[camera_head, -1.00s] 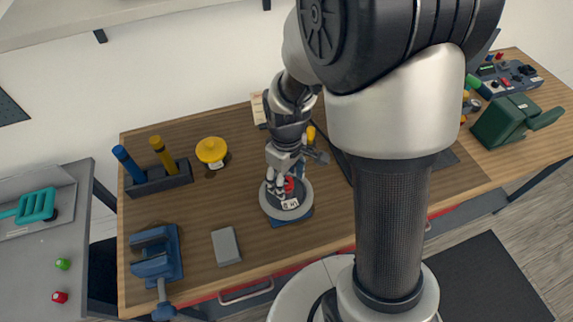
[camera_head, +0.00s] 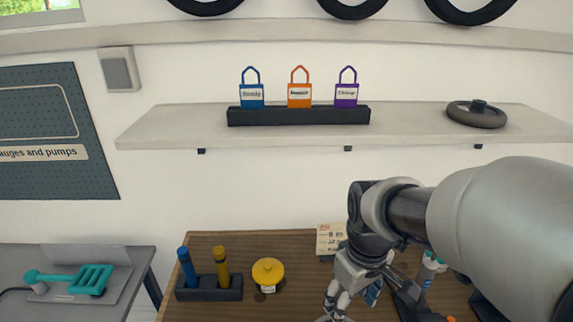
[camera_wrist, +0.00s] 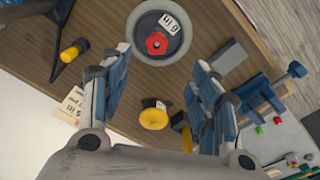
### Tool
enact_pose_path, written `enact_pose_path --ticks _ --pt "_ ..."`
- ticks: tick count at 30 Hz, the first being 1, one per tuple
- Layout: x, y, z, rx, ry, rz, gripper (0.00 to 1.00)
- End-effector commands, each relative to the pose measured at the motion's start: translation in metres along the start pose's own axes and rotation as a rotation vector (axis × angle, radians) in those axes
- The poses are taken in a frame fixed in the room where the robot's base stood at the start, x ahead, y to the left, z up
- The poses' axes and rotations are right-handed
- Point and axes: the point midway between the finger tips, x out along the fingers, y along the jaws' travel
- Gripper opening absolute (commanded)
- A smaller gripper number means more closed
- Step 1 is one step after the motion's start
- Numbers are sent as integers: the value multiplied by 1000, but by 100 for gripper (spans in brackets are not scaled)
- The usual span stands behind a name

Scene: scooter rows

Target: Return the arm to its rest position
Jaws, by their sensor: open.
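My gripper (camera_head: 345,296) hangs above the wooden workbench (camera_head: 212,240) in the head view, at the end of my arm coming in from the right. In the wrist view my gripper (camera_wrist: 160,100) has its two fingers spread wide apart with nothing between them touching either finger. Below and beyond the fingers are a yellow round-topped item (camera_wrist: 153,119) and a grey round base with a red knob (camera_wrist: 157,43) and a white tag. The lower part of the fingers is cut off by the bottom edge of the head view.
A shelf (camera_head: 180,125) above carries blue, orange and purple tags (camera_head: 299,96) on a black rack. A dark holder (camera_head: 209,292) with blue and yellow handles and a yellow-topped item (camera_head: 268,272) stand left of my gripper. A blue vise (camera_wrist: 262,92) shows in the wrist view.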

Motion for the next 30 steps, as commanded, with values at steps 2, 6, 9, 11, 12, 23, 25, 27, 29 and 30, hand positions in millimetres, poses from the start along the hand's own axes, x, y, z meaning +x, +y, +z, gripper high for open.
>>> enact_pose_path --ticks 2,6,9,11,12,23,25,27,29,30 --pt "-20 -8 16 68 55 26 56" --pt "-46 -25 49 205 146 58 56" --pt "-57 -36 71 296 210 72 56" --pt "-60 -42 83 344 243 76 56" --pt "-62 -46 89 373 263 79 56" --pt "-64 -56 111 469 329 81 56" --pt "-64 -56 111 469 329 81 56" --pt "-64 -56 111 469 329 81 56" --pt "-64 -56 111 469 329 81 56" --pt "-64 -56 111 469 329 81 56"
